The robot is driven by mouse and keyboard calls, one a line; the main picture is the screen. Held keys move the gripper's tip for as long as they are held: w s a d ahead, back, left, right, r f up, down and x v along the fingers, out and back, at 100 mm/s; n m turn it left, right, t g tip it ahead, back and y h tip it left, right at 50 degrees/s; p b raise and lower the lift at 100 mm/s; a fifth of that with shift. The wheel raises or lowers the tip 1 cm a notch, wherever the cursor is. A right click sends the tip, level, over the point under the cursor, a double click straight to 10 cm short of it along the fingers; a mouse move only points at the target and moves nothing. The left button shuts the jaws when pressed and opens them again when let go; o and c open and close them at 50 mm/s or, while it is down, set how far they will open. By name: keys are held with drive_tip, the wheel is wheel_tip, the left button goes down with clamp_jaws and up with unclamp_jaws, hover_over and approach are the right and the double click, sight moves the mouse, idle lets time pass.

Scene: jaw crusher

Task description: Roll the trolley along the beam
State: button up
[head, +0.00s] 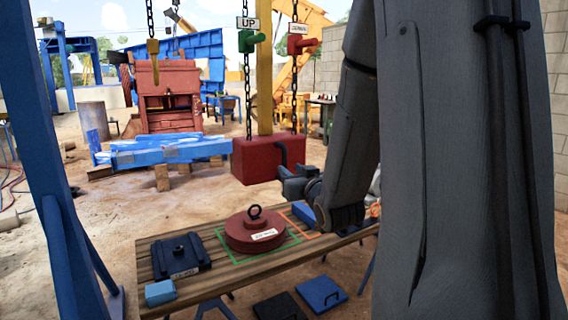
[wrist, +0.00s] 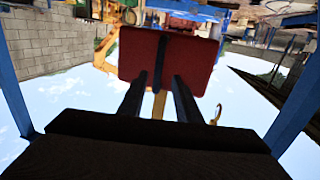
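No beam or wheeled trolley can be made out in either view; whatever the chains hang from is above the picture. A red block (head: 257,159) with a dark bar handle hangs in front of a yellow post in the head view. In the wrist view the red block (wrist: 190,58) fills the upper middle, with the handle (wrist: 160,62) running down its face. My gripper (head: 288,178) is close in front of the block at its lower right. In the wrist view its two dark fingers are apart, one on each side of the handle, with gaps showing. Contact cannot be told.
Chains carry a green UP handle (head: 249,41) and a red handle (head: 300,44). A wooden table (head: 210,287) below holds a red round weight (head: 254,231), a black block (head: 180,257) and blue blocks. A blue post (head: 52,150) stands left. The crusher (head: 168,95) is behind.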

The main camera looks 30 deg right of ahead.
sight(285, 160)
drive_tip(key=shift+t, duration=0.3)
drive_tip(key=shift+w+d+r+p, duration=0.15)
drive_tip(key=shift+w+d+p, duration=0.1)
drive_tip(key=shift+w, duration=1.05)
drive_tip(key=shift+w+d+r+p, duration=0.15)
drive_tip(key=shift+w+d, duration=0.15)
drive_tip(key=shift+w, duration=0.95)
drive_tip(key=shift+w+d+r+p, duration=0.15)
drive_tip(key=shift+w+d, duration=0.1)
drive_tip(key=shift+w, duration=1.05)
clamp_jaws()
